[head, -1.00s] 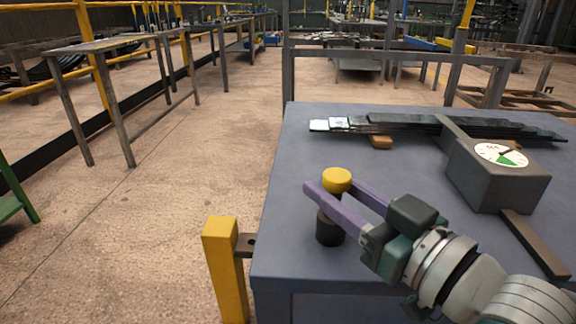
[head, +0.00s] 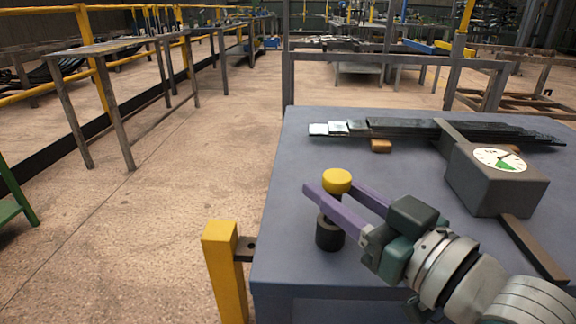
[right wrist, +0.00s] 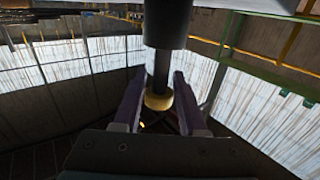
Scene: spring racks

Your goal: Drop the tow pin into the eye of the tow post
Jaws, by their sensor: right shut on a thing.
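The tow pin has a yellow round knob (head: 337,181) on a dark shaft and is upright. My right gripper (head: 332,190) has its purple fingers on either side of the pin just below the knob and is shut on it. A black cylinder (head: 329,236) stands on the table under the pin. In the right wrist view the knob (right wrist: 159,100) sits between the fingers and the shaft runs to the cylinder (right wrist: 168,22); I cannot tell how deep it sits. The yellow tow post (head: 224,270) stands left of the table, with a dark eye plate (head: 246,248) on its right side. My left gripper is not in view.
The blue-grey table (head: 290,210) carries a grey box with a dial gauge (head: 498,185) at right and a stack of dark leaf strips (head: 400,128) at the back. A small brown block (head: 381,146) lies before the strips. Between post and black cylinder the tabletop is clear.

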